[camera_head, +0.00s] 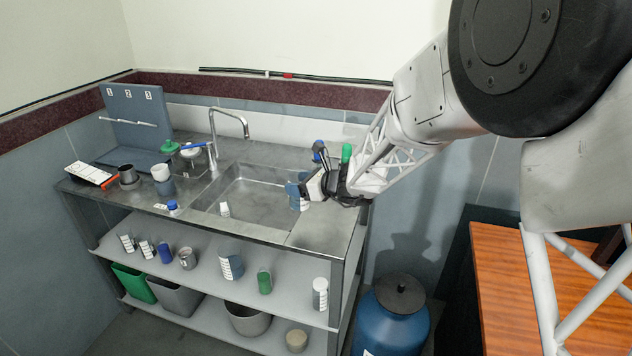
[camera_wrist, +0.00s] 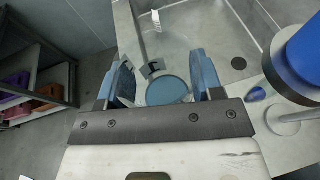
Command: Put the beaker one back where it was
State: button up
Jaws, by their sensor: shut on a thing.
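My gripper (camera_head: 297,188) is over the right end of the sink area, with its blue fingers pointing left and down. In the wrist view its two blue fingers stand well apart, with a round blue-grey thing (camera_wrist: 168,92) between them. This appears to be the beaker, held by the fingers; its number is not readable. A small dark-marked tag (camera_wrist: 151,68) shows beside it.
The sink basin (camera_head: 245,195) lies left of my gripper, with a tall faucet (camera_head: 230,118) behind. A numbered blue-grey rack (camera_head: 137,120) stands at the far left. A green-capped bottle (camera_head: 346,152) is close by my gripper.

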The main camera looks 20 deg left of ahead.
jog(key=w+a+f+m+t+h, duration=0.1)
jog(key=w+a+f+m+t, duration=0.1)
jog(key=a+f, duration=0.6)
jog(key=w+a+t, duration=0.1)
jog(key=w+a, duration=0.1)
jog(key=a, duration=0.2)
jog(key=shift+w+f, duration=0.2)
jog(key=shift+w, duration=0.05)
jog(key=shift+f, duration=0.15)
jog(key=shift+f, duration=3.2)
jog(key=shift+f, duration=0.3)
